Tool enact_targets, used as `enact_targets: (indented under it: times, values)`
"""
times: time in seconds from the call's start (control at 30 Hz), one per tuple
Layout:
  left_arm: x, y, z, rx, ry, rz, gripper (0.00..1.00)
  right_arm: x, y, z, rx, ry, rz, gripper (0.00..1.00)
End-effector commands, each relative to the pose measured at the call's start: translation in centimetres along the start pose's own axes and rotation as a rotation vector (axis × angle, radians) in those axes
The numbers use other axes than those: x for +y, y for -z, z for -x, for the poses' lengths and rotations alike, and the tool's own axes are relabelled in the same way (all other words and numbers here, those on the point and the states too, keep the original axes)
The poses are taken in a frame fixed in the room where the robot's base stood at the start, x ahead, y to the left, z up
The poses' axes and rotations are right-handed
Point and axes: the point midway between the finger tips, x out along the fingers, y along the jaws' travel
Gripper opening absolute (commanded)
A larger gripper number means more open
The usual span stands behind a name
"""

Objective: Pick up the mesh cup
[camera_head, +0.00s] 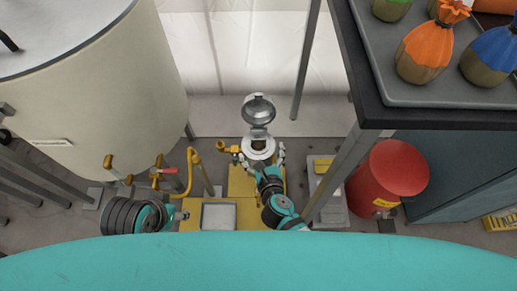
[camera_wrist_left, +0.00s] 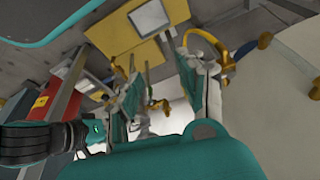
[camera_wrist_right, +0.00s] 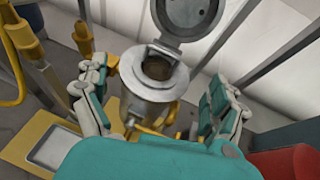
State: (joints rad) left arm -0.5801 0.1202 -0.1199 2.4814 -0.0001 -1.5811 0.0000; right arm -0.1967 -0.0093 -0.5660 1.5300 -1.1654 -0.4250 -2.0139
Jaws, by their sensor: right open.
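A metal canister (camera_wrist_right: 145,95) with a wide rim and its round lid (camera_wrist_right: 187,12) swung open stands upright in the right wrist view. A brown round piece (camera_wrist_right: 157,67), which looks like the mesh cup, sits down inside its mouth; its mesh is too small to make out. The canister also shows in the head view (camera_head: 258,155). My right gripper (camera_wrist_right: 155,108) is open, with a finger on either side of the canister; contact cannot be told. My left gripper (camera_wrist_left: 160,68) is open and empty, low at the left in the head view.
A yellow base with a grey tray (camera_head: 218,215) lies left of the canister. A yellow pipe (camera_head: 192,170) and a large cream tank (camera_head: 95,90) stand further left. A table leg (camera_head: 340,175) and a red cylinder (camera_head: 388,180) are to the right. A table holds colourful tied bags (camera_head: 433,50).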

Motion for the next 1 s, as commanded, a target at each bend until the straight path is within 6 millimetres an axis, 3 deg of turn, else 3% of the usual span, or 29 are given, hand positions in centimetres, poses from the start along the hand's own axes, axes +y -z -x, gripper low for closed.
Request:
enact_targets:
  times: [0.2, 0.3, 0.6, 1.0]
  values:
    - [0.1, -0.4, -1.2, 0.002, 0.0, 0.0, 0.4, 0.0, -0.3, -3.4, -0.002, 0.001, -0.003, 0.96]
    - [0.2, 0.8, -1.6, 0.054, -0.003, -0.002, 0.4, 0.0, -0.3, -4.5, -0.002, 0.0, -0.001, 0.96]
    - [0.2, 1.2, -1.6, 0.076, -0.004, -0.003, 0.4, 0.0, -0.4, -4.9, 0.0, 0.0, -0.001, 0.96]
    - [0.2, 1.2, -1.6, 0.074, -0.003, -0.002, 0.4, 0.0, -0.4, -4.8, 0.0, 0.0, -0.001, 0.45]
